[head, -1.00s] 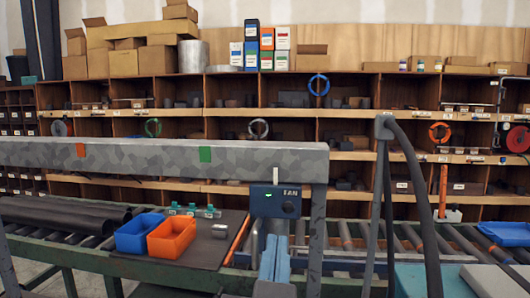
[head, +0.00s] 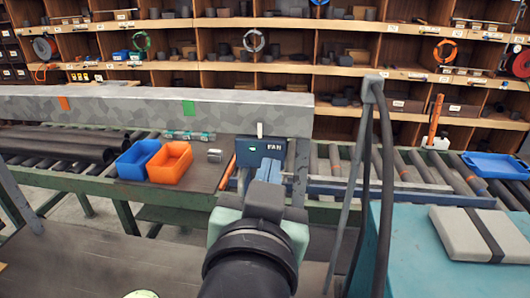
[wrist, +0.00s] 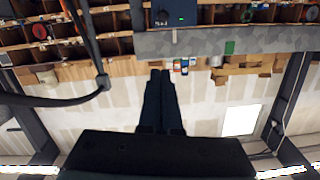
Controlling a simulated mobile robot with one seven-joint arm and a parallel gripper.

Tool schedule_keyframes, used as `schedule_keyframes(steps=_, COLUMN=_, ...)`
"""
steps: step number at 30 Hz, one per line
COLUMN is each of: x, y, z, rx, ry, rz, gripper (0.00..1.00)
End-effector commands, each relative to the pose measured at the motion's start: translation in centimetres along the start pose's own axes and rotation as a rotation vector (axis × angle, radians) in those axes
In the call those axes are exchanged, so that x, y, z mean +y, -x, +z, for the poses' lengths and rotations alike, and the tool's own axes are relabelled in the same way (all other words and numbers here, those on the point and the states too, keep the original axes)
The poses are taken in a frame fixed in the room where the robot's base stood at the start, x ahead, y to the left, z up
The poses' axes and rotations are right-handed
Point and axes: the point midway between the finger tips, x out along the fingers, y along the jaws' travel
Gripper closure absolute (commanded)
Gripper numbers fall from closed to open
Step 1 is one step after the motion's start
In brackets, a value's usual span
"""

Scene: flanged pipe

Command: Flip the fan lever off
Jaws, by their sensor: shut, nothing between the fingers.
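The fan box (head: 249,146), dark blue and labelled FAN, is mounted on the grey beam's right end. Its short white lever (head: 260,130) stands upright above the box's top edge. In the upside-down wrist view the lever (wrist: 174,36) points down from the box (wrist: 172,14), beside a small green light. My gripper (head: 270,167) is in front of the box and hides its lower part, including the knob. In the wrist view the fingers (wrist: 160,73) are together and empty, with a visible gap between their tips and the lever.
The grey speckled beam (head: 130,108) runs left from the box. Blue and orange bins (head: 171,162) sit on a dark board at the left. A post with a thick black hose (head: 383,150) stands close on the right. Stocked shelves fill the back.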

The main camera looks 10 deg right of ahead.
Motion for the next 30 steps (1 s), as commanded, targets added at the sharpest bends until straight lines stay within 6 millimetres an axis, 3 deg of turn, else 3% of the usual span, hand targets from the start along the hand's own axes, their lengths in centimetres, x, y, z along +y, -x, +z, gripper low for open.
schedule_keyframes(steps=8, x=0.1, y=-1.8, z=-0.2, rx=-0.002, ry=0.002, rz=0.003, gripper=1.0)
schedule_keyframes(steps=21, x=0.0, y=-10.0, z=-0.3, rx=-0.001, ry=0.001, rz=0.002, gripper=1.0)
schedule_keyframes(steps=30, x=0.0, y=-10.9, z=3.4, rx=-0.002, ry=0.001, rz=0.001, gripper=1.0)
